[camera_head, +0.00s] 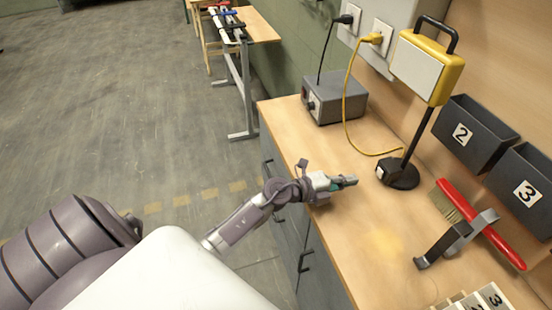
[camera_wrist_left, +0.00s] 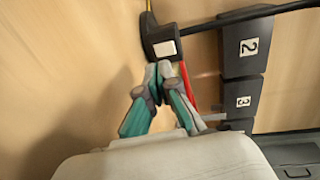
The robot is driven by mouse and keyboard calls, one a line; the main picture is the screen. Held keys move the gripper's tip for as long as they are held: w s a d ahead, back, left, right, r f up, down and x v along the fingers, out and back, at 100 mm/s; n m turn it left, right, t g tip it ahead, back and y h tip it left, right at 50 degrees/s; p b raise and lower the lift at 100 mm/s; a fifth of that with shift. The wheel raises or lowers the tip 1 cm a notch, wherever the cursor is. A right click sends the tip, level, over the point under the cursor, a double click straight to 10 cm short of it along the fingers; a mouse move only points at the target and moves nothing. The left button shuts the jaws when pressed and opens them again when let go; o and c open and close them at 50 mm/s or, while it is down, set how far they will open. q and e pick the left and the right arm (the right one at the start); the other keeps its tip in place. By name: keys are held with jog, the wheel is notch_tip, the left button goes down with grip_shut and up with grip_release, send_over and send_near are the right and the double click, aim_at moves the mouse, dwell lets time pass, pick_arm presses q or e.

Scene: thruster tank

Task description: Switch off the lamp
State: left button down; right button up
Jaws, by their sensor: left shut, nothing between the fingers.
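The lamp (camera_head: 427,68) stands on the workbench, with a yellow frame, a pale panel and a black handle. A dark post joins it to a round black base (camera_head: 405,176). A small black box with a white face (camera_head: 382,172) sits at the left of the base; it also shows in the left wrist view (camera_wrist_left: 164,47). A faint yellowish patch of light lies on the bench. My left gripper (camera_head: 350,181) is shut and empty, left of the box. In the left wrist view its fingertips (camera_wrist_left: 159,70) appear just below the box. My right gripper is not in view.
A yellow cord (camera_head: 348,110) runs from the wall outlet to the lamp base. A grey box (camera_head: 335,97) stands behind. Dark bins (camera_head: 475,133) are at the right. A red-handled brush (camera_head: 480,222) and a grey-black tool (camera_head: 458,240) lie nearer.

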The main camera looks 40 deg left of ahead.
pick_arm(q)
jog(key=v, duration=0.7)
jog(key=shift+s+f+b, duration=0.1)
jog(key=shift+f+b, duration=0.05)
jog(key=shift+b, duration=0.15)
notch_tip(320, 180, up, 6)
jog(key=a+n+t+y, duration=0.3)
jog(key=n+t+y, duration=0.2)
jog(key=n, duration=0.3)
jog(key=s+a+f+n+g+y, duration=0.1)
jog(key=s+a+f+n+y, duration=0.15)
jog(key=a+n+y, duration=0.4)
jog(key=s+d+f+n+g, duration=0.1)
jog(key=s+f+n+g, duration=0.2)
jog(key=f, duration=0.7)
jog(key=s+d+f+n+g, duration=0.2)
jog(key=s+f+g, duration=0.3)
jog(key=f, duration=0.5)
jog(key=shift+s+f+n+g, duration=0.4)
jog(key=shift+s+n, duration=0.35)
jog(key=shift+s, duration=0.15)
